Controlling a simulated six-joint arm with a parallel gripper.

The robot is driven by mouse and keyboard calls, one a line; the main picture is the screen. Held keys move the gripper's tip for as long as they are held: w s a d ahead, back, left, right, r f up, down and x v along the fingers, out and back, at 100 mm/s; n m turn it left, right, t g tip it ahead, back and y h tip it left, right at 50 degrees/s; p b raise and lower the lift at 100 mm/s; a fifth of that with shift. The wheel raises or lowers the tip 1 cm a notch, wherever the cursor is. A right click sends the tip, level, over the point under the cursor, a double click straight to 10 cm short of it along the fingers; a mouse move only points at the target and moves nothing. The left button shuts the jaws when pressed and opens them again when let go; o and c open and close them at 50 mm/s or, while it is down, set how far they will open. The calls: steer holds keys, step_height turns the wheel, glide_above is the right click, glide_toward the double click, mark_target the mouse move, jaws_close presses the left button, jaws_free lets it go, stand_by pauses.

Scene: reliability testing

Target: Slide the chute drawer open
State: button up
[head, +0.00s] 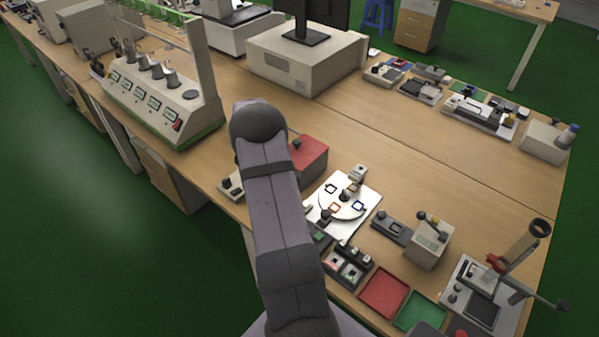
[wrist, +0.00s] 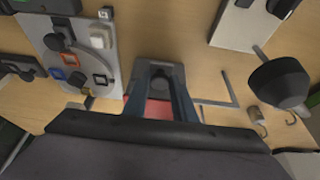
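No part is plainly recognisable as the chute drawer. A red box (head: 309,157) with a dark knob stands beside my arm in the head view, partly hidden by it. In the wrist view, the two dark fingers of my gripper (wrist: 163,70) are apart, with a dark grey block (wrist: 159,73) showing between and beyond them. I cannot tell whether they touch it. A red surface (wrist: 133,106) shows beside the fingers, mostly hidden by my gripper. At the right of the head view, a tilted tube (head: 520,252) stands on a white-based fixture (head: 463,270).
A white board with a round dial (head: 340,205) lies right of my arm, also in the wrist view (wrist: 84,42). Red (head: 384,292) and green (head: 421,313) trays sit near the front edge. A grey device (head: 430,243) stands beyond.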

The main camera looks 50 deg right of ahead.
steer(key=shift+c, duration=0.4)
steer(key=a+b, duration=0.5)
steer(key=a, duration=0.6)
steer(key=shift+b, duration=0.3)
steer(key=shift+a+b, duration=0.1)
steer(key=shift+b, duration=0.2)
stand_by(0.3)
stand_by(0.4)
steer(key=o, duration=0.6)
steer(key=shift+c, duration=0.2)
steer(key=shift+r, duration=0.15)
steer(key=shift+r+p, duration=1.25)
steer(key=shift+r, duration=1.1)
